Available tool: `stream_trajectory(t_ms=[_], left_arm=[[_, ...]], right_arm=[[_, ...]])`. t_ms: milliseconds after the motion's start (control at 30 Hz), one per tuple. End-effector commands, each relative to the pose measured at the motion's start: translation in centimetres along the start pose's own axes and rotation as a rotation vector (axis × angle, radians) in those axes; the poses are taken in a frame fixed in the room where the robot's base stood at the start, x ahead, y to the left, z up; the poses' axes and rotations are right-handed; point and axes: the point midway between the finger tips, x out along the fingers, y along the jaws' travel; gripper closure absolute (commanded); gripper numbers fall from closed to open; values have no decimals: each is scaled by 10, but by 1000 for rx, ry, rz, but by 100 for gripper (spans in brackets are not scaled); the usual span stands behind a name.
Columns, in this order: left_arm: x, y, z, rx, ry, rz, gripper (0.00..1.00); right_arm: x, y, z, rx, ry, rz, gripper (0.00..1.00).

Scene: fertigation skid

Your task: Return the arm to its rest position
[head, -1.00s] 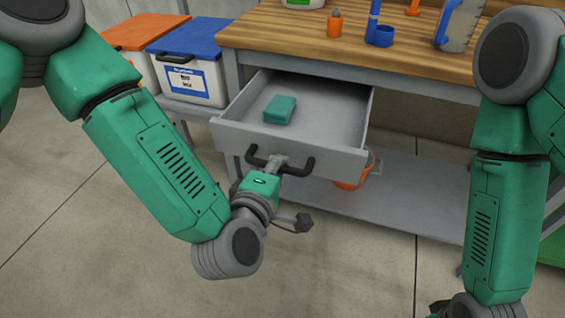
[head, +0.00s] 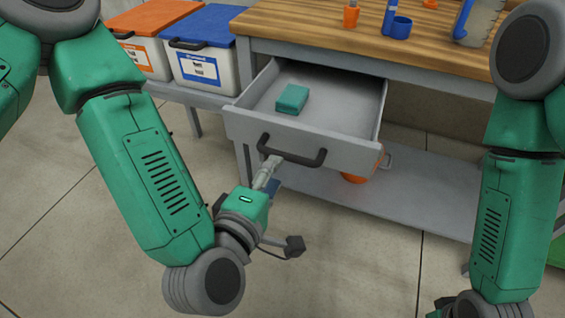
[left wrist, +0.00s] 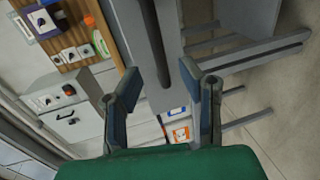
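My left arm reaches in from the left, and its gripper (head: 270,168) is at the front of the open grey drawer (head: 350,153), by the black drawer handle (head: 296,157). In the left wrist view the two fingers of this gripper (left wrist: 160,90) are spread apart with nothing held between them. The dark handle bar (left wrist: 152,42) shows beyond the fingertips, apart from them as far as I can tell.
A teal block (head: 292,98) lies in the drawer. The wooden workbench (head: 330,40) carries an orange bottle (head: 351,16), a blue cup (head: 400,27) and a jug (head: 480,20). Two lidded bins (head: 205,68) stand at the left. A grey lower shelf (head: 400,195) lies below; open floor is in front.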

Motion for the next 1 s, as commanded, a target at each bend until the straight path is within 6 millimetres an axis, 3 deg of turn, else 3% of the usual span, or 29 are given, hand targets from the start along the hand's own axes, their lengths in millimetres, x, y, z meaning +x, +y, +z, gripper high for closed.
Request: stream_trajectory(t_ms=[533,633,733,833,900,1000], left_arm=[[-4,0,0,2,0,-1,66],[-5,-9,-1,51,-19,-40,66],[-13,-40,-9,214,-82,-167,66],[-38,-93,-31,474,-206,-380,66],[-66,-130,-54,656,-317,-543,66],[-112,-168,-92,861,-480,-752,66]], right_arm=[[1,1,-2,0,-2,-1,40],[-4,1,-2,0,-2,-1,40],[-16,1,-2,0,-3,-1,40],[-35,1,-3,0,-2,-1,40],[-47,1,-4,0,-2,-1,40],[-62,1,-5,0,-2,-1,40]])
